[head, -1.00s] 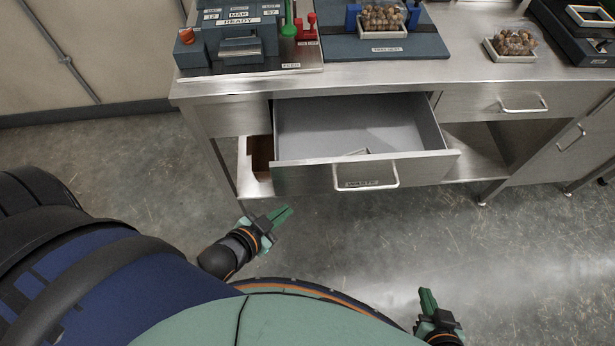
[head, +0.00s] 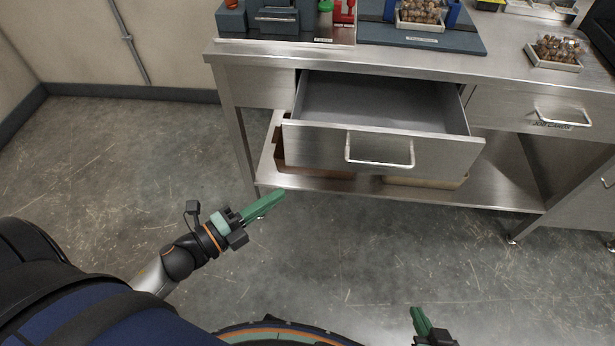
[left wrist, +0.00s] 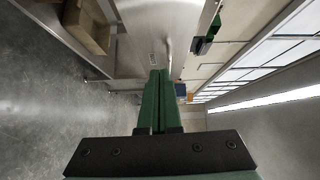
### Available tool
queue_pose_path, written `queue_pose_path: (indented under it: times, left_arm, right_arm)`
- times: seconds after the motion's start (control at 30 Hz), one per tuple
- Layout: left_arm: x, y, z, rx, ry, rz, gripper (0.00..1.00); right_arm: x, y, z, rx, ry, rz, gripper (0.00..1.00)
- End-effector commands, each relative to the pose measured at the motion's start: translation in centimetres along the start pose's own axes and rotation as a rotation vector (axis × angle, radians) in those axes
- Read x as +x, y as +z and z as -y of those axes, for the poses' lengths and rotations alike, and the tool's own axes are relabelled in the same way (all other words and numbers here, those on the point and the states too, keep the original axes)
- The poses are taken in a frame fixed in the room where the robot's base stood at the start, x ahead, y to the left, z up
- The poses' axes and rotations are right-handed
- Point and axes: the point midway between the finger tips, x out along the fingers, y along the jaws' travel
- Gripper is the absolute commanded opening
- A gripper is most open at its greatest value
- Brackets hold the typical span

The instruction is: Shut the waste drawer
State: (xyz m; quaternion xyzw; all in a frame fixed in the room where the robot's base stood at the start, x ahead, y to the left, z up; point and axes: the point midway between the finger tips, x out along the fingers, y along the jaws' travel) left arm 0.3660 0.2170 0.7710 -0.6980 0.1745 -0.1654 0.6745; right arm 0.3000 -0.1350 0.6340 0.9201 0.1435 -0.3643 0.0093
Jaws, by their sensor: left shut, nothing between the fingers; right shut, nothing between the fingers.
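The waste drawer (head: 320,152) is a steel drawer pulled out from under the counter in the head view, with a bar handle (head: 379,164) on its front. The part of its inside that shows looks bare. My left gripper (head: 264,204) is shut and empty, in front of and to the left of the drawer, apart from it. Its green fingers (left wrist: 158,100) lie together in the left wrist view, with steel surfaces beyond them. My right gripper (head: 420,320) is shut and empty at the lower edge of the head view, well away from the drawer.
A steel counter (head: 500,60) carries a dark blue mat (head: 470,42) and trays of nut-like items (head: 556,50). A closed drawer with a handle (head: 562,117) is at the right. A low shelf (head: 490,190) with brown boxes lies beneath. The floor (head: 330,240) in front is clear.

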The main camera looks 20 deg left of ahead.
Motion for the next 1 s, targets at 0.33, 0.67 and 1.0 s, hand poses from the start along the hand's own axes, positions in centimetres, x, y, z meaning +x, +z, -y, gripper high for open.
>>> queue_pose_path:
  times: [0.33, 0.67, 1.0]
  left_arm:
    - [2.5, -0.2, 0.2, 0.041, -0.009, -0.023, 0.00]
    - [8.6, -0.3, 0.2, 0.038, -0.008, -0.021, 0.00]
    - [12.3, 1.8, 0.1, 0.038, -0.005, -0.020, 0.00]
  right_arm:
    - [0.1, -0.6, 0.0, -0.004, -0.001, -0.012, 0.00]
    - [0.0, -0.8, 0.1, -0.003, -0.002, -0.015, 0.00]
    - [0.1, -0.5, 0.2, 0.003, -0.003, -0.010, 0.00]
